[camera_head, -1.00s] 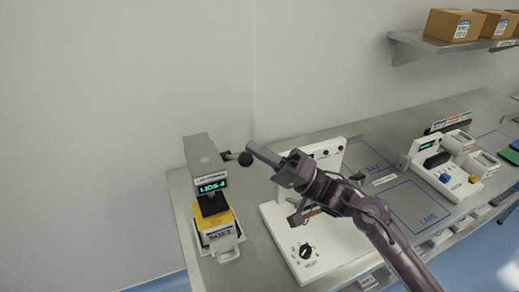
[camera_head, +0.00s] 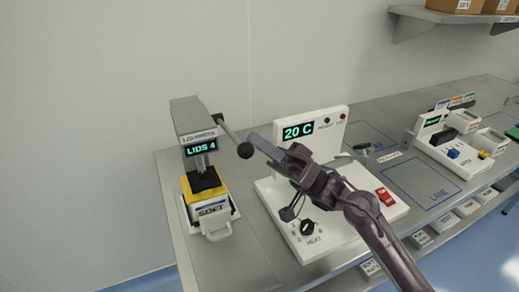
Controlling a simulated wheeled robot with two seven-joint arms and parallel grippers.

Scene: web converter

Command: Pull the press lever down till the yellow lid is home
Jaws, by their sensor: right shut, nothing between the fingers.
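The grey press (camera_head: 190,115) stands at the left of the bench, its display reading "LIDS 4". Its lever (camera_head: 229,131) slants down to the right from the press head and ends in a black ball (camera_head: 245,150). I cannot tell whether the lid is fully seated. My right gripper (camera_head: 253,139) is shut and empty, its tip beside the ball at upper right; contact is unclear. My left gripper is not in view.
A white machine (camera_head: 330,122) reading "20 C", with a black knob and red switch, stands under my right arm. Another white device (camera_head: 452,150) is at the right. Boxes sit on a wall shelf (camera_head: 420,20). Marked bench areas at right are bare.

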